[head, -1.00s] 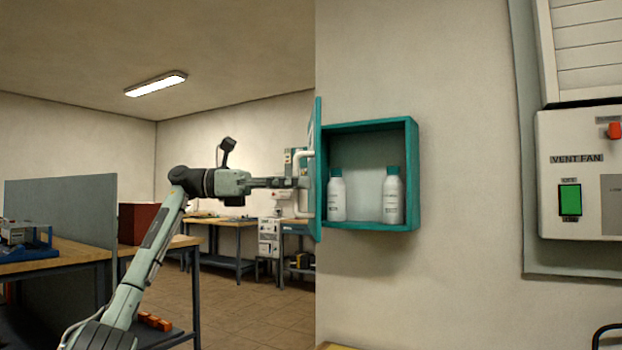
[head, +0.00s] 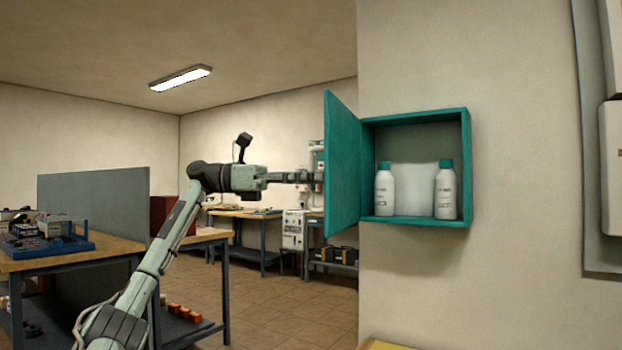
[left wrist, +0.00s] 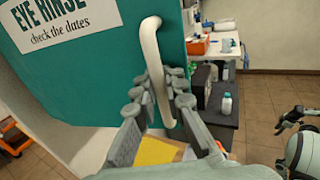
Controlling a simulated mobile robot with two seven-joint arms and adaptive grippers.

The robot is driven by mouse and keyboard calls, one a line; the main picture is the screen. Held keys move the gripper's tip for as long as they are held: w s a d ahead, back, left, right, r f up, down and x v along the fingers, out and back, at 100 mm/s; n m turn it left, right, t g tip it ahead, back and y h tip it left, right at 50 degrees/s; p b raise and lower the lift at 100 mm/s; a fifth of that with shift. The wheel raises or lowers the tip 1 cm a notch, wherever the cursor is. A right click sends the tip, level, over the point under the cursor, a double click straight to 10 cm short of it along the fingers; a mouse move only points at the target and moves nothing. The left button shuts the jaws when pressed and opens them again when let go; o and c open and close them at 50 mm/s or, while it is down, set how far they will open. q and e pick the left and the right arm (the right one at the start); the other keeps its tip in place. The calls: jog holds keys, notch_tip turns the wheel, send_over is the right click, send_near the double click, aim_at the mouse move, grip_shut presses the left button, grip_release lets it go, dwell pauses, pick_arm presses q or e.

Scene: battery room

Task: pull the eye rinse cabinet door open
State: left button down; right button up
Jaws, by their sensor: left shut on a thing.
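The teal eye rinse cabinet (head: 465,168) hangs on the wall in the head view. Its door (head: 342,165) stands open at the left side, swung out from the wall, with its inner face visible. Two white bottles with teal caps, one left (head: 384,192) and one right (head: 445,192), stand inside. My left gripper (head: 314,177) is at the door's outer side, partly hidden by it. In the left wrist view, the gripper (left wrist: 168,88) is shut around the white bar handle (left wrist: 151,45), beside the "EYE RINSE" label (left wrist: 65,18). Part of my right arm (left wrist: 303,150) shows at lower right.
A workbench (head: 80,258) with a grey partition (head: 95,215) stands at left, near my left arm. More benches (head: 245,213) line the back. A grey panel (head: 595,150) is on the wall at right.

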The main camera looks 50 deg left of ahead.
pick_arm(q)
jog(key=shift+d+f, duration=0.1)
jog(key=shift+f, duration=0.1)
jog(key=c, duration=1.9)
grip_release()
jog(key=shift+r, duration=0.1)
jog(key=v, duration=1.2)
